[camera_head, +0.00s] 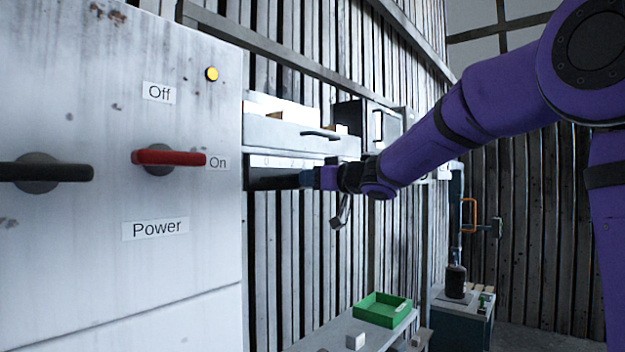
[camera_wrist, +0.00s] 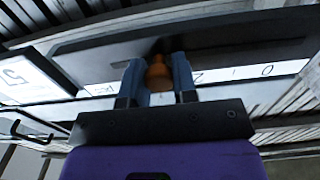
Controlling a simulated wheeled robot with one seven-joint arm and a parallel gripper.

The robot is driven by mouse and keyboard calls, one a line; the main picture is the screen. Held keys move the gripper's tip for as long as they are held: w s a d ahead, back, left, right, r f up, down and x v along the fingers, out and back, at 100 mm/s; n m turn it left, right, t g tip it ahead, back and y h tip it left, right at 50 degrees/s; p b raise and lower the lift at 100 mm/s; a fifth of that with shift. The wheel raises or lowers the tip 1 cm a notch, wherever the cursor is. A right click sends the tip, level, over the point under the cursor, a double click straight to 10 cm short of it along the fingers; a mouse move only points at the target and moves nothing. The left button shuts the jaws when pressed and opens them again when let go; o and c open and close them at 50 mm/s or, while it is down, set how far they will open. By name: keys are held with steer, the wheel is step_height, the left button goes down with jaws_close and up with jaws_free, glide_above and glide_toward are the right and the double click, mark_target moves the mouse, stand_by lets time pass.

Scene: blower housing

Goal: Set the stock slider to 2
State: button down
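The stock slider is a dark bar with a white number strip (camera_wrist: 217,76); in the head view its dark panel (camera_head: 272,180) is mounted under a grey drawer-like box. The mark at the knob is hidden. My gripper also shows in the head view (camera_head: 308,178), at the panel's right part.
A grey cabinet (camera_head: 120,270) with a red power lever (camera_head: 168,158) at On and a lit yellow lamp (camera_head: 211,74) stands left. The grey box (camera_head: 300,138) with a black handle is just above the slider. A green tray (camera_head: 382,309) lies on a low shelf.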

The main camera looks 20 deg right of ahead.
steer(key=shift+s+a, duration=0.6)
steer(key=shift+a, duration=0.25)
steer(key=shift+s+a, duration=0.55)
steer(key=shift+a, duration=0.25)
steer(key=c, duration=0.9)
jaws_free()
glide_toward(292, 178)
steer(key=v, duration=0.3)
steer(key=shift+s+d, duration=0.25)
